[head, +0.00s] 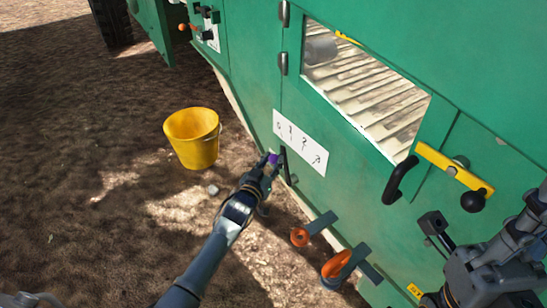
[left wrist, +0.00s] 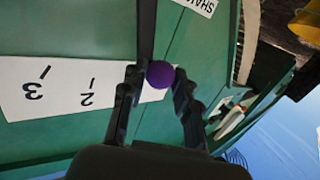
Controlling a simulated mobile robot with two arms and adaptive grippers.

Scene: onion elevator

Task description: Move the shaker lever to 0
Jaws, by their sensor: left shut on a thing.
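The shaker lever has a purple ball knob (head: 272,158) and a dark bar, seen best in the left wrist view (left wrist: 147,35). My left gripper (head: 268,164) is shut on the purple knob, which sits between its fingertips in the left wrist view (left wrist: 160,74). The white scale plate (head: 300,142) with numbers is on the green panel just above the lever. In the left wrist view the plate is upside down; 3 and 2 show, and the knob and fingers cover part of its end near the low numbers. My right gripper (head: 490,275) is at the lower right, its fingers unclear.
A yellow bucket (head: 192,138) stands on the soil left of the machine. Orange-ended levers (head: 338,264) stick out below the plate. A black handle (head: 400,180) and a yellow bar with a black knob (head: 455,170) are to the right. Soil at left is open.

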